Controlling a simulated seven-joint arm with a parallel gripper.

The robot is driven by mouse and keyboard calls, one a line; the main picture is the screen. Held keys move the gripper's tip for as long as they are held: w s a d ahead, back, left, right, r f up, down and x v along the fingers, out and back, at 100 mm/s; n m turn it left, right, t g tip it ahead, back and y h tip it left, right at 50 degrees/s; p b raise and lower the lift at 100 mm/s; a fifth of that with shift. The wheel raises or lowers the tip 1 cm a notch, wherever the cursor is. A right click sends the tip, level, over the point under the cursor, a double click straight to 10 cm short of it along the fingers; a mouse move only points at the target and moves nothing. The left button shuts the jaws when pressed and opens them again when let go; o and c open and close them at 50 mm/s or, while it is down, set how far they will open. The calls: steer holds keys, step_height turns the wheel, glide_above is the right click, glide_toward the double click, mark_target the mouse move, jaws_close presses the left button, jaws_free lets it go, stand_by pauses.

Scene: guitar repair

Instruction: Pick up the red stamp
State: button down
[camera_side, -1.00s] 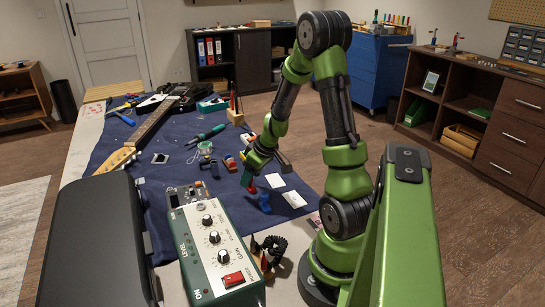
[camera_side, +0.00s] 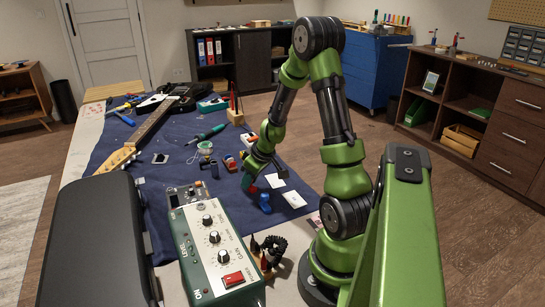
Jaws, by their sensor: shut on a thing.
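The red stamp (camera_side: 252,189) is a small red piece at the tip of my gripper (camera_side: 247,183), on the blue cloth beside a blue stamp (camera_side: 265,202). My gripper points down and is shut on the red stamp. The fingers hide part of it, and I cannot tell whether its base touches the cloth. The blue stamp stands just right of it, close to my gripper.
White cards (camera_side: 294,199) lie right of the stamps. A green amplifier box (camera_side: 218,250) stands in front, with a black case (camera_side: 95,240) to its left. A guitar (camera_side: 150,125) lies further back on the cloth (camera_side: 190,180).

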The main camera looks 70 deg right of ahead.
steer(key=shift+a, duration=0.15)
step_height(320, 180, up, 10)
stand_by(0.6)
